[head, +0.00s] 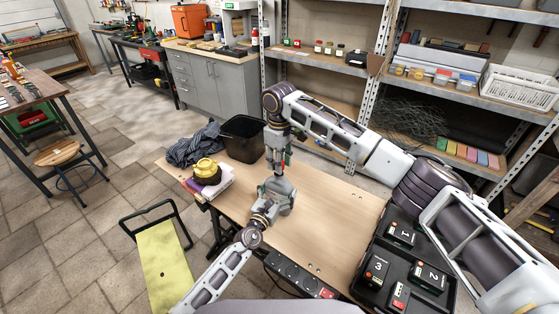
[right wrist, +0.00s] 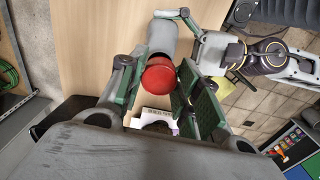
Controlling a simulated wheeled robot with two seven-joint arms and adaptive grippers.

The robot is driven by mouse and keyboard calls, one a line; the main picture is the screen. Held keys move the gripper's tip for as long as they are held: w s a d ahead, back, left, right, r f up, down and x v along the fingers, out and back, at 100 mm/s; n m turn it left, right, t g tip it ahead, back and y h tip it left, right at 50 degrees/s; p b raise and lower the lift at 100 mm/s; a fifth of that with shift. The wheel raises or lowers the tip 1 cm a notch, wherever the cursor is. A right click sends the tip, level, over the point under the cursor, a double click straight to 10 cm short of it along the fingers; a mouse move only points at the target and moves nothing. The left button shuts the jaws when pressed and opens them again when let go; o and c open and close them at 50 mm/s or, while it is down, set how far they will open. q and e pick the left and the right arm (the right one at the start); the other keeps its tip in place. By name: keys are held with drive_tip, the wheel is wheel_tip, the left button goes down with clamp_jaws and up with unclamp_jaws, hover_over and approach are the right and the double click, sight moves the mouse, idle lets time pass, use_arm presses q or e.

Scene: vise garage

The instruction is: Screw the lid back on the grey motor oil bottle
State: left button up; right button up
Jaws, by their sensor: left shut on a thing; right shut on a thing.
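The grey bottle (right wrist: 160,38) shows in the right wrist view with the red lid (right wrist: 158,76) at its near end. My right gripper (head: 279,160) reaches down from above over the workbench (head: 325,215); in the right wrist view its green-sided fingers are shut on the red lid. My left gripper (head: 277,193) is just below it in the head view and holds the grey bottle; one of its fingers shows beside the bottle in the right wrist view (right wrist: 185,20). The lid is hard to make out in the head view. Whether its thread is engaged cannot be seen.
A black bin (head: 243,138), a dark cloth (head: 192,146) and a yellow item (head: 205,169) on a small stack are at the bench's left end. A black tray (head: 370,283) with numbered blocks is at the right. Bench surface between is clear. Metal shelves (head: 450,88) stand behind.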

idle(0.4)
drive_tip(key=shift+f, duration=0.9)
drive_tip(key=shift+f, duration=0.6)
idle(0.7)
